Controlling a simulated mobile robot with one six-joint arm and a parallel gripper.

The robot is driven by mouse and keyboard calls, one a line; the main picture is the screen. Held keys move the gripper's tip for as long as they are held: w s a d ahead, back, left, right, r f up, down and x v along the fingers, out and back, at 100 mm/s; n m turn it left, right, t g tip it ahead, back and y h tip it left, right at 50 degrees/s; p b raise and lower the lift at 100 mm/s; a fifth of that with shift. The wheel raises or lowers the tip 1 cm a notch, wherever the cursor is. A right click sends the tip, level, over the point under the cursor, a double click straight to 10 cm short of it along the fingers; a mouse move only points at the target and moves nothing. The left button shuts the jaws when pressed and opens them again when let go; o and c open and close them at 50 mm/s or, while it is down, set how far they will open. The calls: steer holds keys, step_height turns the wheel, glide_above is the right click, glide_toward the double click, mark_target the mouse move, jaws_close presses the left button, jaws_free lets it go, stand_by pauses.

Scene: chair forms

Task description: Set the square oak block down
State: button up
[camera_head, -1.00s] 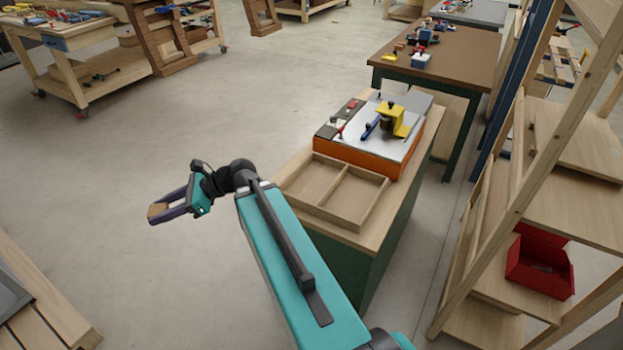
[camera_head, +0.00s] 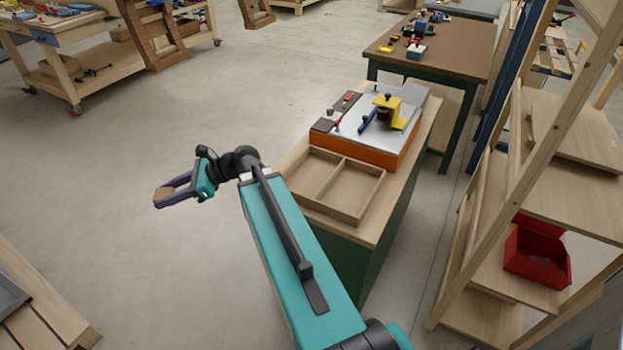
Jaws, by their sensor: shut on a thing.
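My gripper (camera_head: 172,197) is on the left of the green cabinet, over the open floor. It is shut on the square oak block (camera_head: 163,194), a small brown piece between the fingertips. The block is held in the air, clear of any surface. A wooden tray (camera_head: 363,213) with two compartments lies on the near part of the cabinet top (camera_head: 384,226), to the right of my gripper. Both compartments look empty.
An orange-sided machine (camera_head: 375,152) with a yellow fixture (camera_head: 391,113) stands behind the tray. A wooden rack (camera_head: 500,200) with a red bin (camera_head: 538,256) is at the right. A brown-topped table (camera_head: 440,62) stands behind. A slatted bench (camera_head: 50,310) is at lower left.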

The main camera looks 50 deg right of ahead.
steer(key=w+d+m+t+h+b, duration=0.1)
steer(key=d+m+t, duration=0.1)
steer(key=d, duration=1)
steer(key=m+t+h+b, duration=0.3)
steer(key=m+h, duration=0.3)
glide_above(302, 161)
steer(key=s+d, duration=0.2)
steer(key=s, duration=0.3)
steer(key=shift+a+f, duration=0.25)
steer(key=shift+f, duration=0.35)
steer(key=shift+f, duration=3.1)
steer(key=shift+f, duration=0.1)
steer(key=shift+f+p, duration=0.3)
steer(key=shift+f, duration=1.5)
steer(key=shift+f, duration=0.15)
